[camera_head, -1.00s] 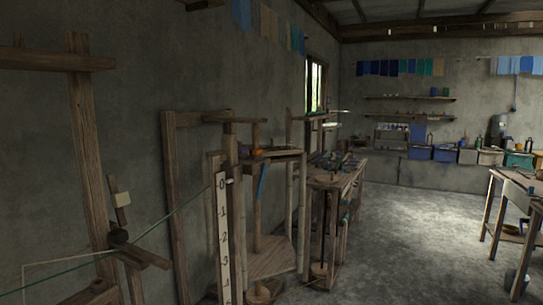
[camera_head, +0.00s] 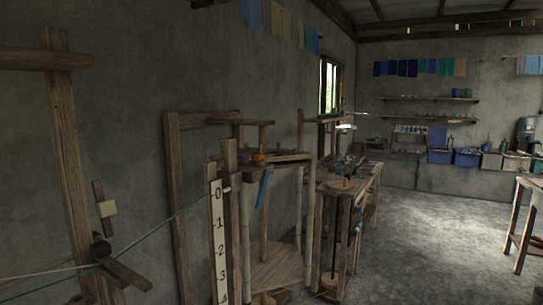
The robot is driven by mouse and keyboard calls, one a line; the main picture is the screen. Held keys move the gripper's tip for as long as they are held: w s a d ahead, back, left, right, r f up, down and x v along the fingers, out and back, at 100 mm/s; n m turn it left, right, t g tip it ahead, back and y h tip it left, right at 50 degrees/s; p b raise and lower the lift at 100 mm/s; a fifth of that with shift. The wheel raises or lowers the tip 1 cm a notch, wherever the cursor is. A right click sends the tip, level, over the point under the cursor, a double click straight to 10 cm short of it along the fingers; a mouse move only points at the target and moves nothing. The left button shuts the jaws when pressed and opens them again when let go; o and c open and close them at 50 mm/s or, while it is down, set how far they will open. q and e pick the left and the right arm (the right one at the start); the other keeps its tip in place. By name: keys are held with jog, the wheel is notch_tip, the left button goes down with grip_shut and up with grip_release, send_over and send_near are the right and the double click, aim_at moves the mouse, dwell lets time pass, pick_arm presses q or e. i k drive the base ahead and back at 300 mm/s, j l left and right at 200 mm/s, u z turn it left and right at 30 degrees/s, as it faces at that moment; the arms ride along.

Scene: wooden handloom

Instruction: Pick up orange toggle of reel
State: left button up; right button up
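A small orange piece (camera_head: 258,157) shows on the upper board of a wooden reel-like stand (camera_head: 275,262) left of the picture's middle. I cannot tell at this size whether it is the toggle. A blue strip (camera_head: 263,189) hangs just below it. A white scale with numbers (camera_head: 218,240) stands upright at the front left of this stand. Neither of my grippers is in view.
A wooden frame (camera_head: 66,150) with a green thread stands at the left. A narrow wooden bench (camera_head: 345,186) stands right of the stand, and another table (camera_head: 524,190) at the right edge. The concrete floor (camera_head: 425,235) between them is open.

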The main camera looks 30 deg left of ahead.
aim_at(257, 158)
jog(key=i, duration=2.9)
jog(key=i+l+u, duration=0.2)
jog(key=i, duration=0.4)
jog(key=i+u, duration=0.25)
jog(key=i, duration=0.35)
jog(key=u, duration=1.7)
